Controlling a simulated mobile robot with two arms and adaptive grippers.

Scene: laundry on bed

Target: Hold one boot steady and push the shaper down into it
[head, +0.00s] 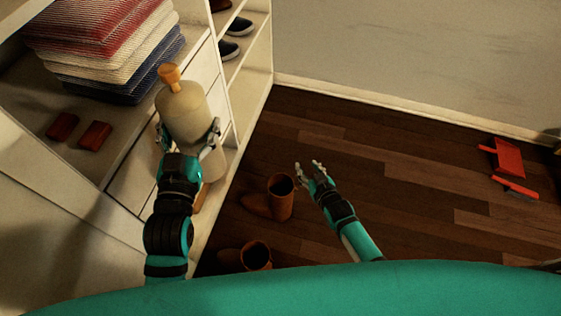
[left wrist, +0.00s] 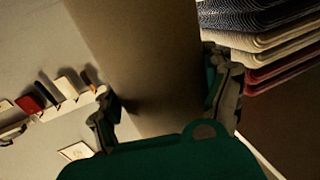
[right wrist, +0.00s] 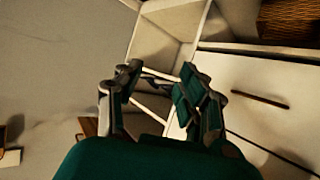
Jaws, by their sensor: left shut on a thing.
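The shaper (head: 187,108) is a large beige cylinder with a wooden knob on top. My left gripper (head: 187,137) is shut around its body and holds it upright, slightly tilted, beside the shelf unit; its beige side fills the middle of the left wrist view (left wrist: 150,60). One brown boot (head: 280,197) stands upright on the floor, its opening facing up. A second brown boot (head: 256,256) stands nearer to me, partly hidden by my body. My right gripper (head: 311,170) is open and empty, just right of and above the first boot in the head view, apart from it.
Folded striped textiles (head: 105,40) and two small red-brown blocks (head: 95,134) lie on the white shelf unit at left. Dark shoes (head: 238,27) sit on its shelves. A red dustpan (head: 508,156) and brush (head: 516,187) lie far right. The dark wooden floor (head: 400,180) between is clear.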

